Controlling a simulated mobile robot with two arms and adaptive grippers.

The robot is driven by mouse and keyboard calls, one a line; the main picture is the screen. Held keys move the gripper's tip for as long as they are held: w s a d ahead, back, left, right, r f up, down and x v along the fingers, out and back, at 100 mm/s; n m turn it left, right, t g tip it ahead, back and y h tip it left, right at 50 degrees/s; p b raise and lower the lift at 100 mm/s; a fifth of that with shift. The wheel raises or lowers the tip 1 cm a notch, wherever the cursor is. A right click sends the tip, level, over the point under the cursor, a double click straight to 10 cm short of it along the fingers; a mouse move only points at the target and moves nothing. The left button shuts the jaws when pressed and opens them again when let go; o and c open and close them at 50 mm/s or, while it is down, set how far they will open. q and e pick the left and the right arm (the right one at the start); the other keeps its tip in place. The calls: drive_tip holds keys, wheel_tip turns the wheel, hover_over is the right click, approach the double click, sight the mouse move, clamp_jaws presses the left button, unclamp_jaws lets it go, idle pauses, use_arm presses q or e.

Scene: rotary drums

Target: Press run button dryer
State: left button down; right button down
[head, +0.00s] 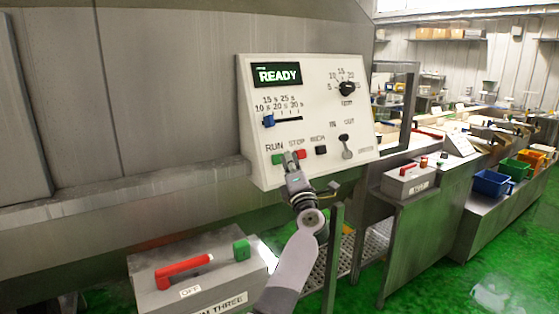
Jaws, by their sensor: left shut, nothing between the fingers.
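The dryer's white control panel (310,105) is tilted on the grey housing, with a display reading READY (277,74). The green RUN button (276,159) is at the panel's lower left, under its RUN label. The red STOP button (301,154) is just right of it. My left gripper (290,157) is shut and empty, its tips in front of the panel between the two buttons and partly covering them. I cannot tell whether the tips touch a button. My right gripper is not in view.
The panel also has a blue slider (268,121), a black dial (346,88), a small black button (320,150) and an IN/OUT lever (345,146). Below left is a grey box with a red handle (184,271) and a green block (241,250). Green floor is open at lower right.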

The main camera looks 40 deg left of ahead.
use_arm(q)
drive_tip(key=shift+w+a+f, duration=0.1)
drive_tip(key=shift+a, duration=0.15)
idle(0.3)
